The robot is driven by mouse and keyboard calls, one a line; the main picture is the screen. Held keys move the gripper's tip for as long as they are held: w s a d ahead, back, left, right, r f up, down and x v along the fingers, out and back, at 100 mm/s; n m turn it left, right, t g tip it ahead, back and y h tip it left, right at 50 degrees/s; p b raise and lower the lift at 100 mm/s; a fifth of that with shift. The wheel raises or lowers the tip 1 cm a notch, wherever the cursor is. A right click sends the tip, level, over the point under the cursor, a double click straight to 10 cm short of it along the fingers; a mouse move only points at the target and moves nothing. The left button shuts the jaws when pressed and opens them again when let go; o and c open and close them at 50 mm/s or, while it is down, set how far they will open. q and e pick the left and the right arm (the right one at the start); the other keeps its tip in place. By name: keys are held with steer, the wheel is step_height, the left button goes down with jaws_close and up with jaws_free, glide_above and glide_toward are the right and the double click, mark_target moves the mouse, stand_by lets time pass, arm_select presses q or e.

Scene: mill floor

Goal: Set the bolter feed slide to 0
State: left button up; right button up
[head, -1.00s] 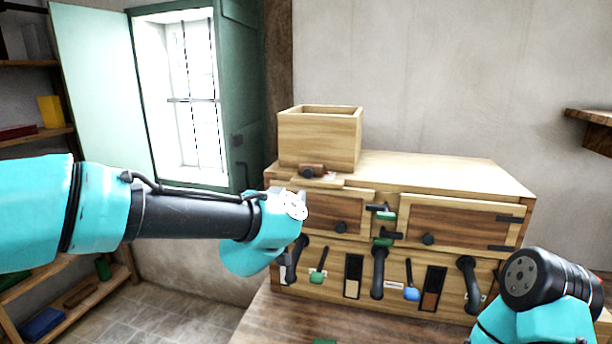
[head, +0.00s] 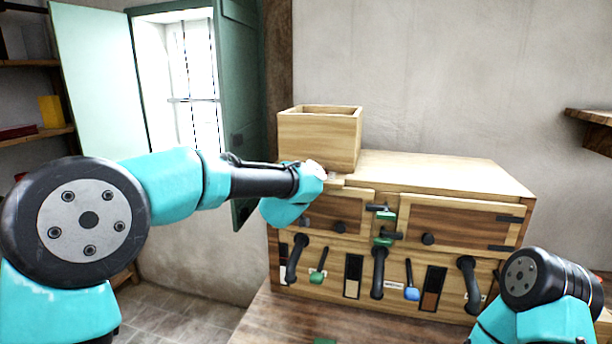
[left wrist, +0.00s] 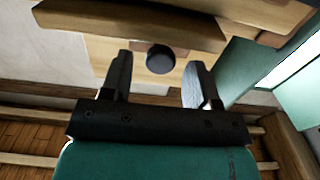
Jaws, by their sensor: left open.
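The feed slide's dark round knob (left wrist: 160,60) shows in the left wrist view, below the edge of a wooden board. My left gripper (left wrist: 158,68) is open, with one finger on each side of the knob. Whether either finger touches it I cannot tell. In the head view the slide lies at the front foot of the wooden hopper box (head: 318,138), on top of the wooden cabinet (head: 440,172). My left wrist hides the knob there, and no scale mark can be read. My right gripper is not in view; only part of my right arm shows at lower right.
The cabinet front carries black curved spouts (head: 379,275), a green paddle (head: 317,276), a blue paddle (head: 411,293) and dark upright windows (head: 353,276). A green window shutter (head: 238,90) stands open left of the hopper. The cabinet top right of the hopper is clear.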

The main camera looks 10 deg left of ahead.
arm_select(q)
steer(key=shift+w, duration=0.3)
steer(key=shift+c, duration=0.4)
jaws_close()
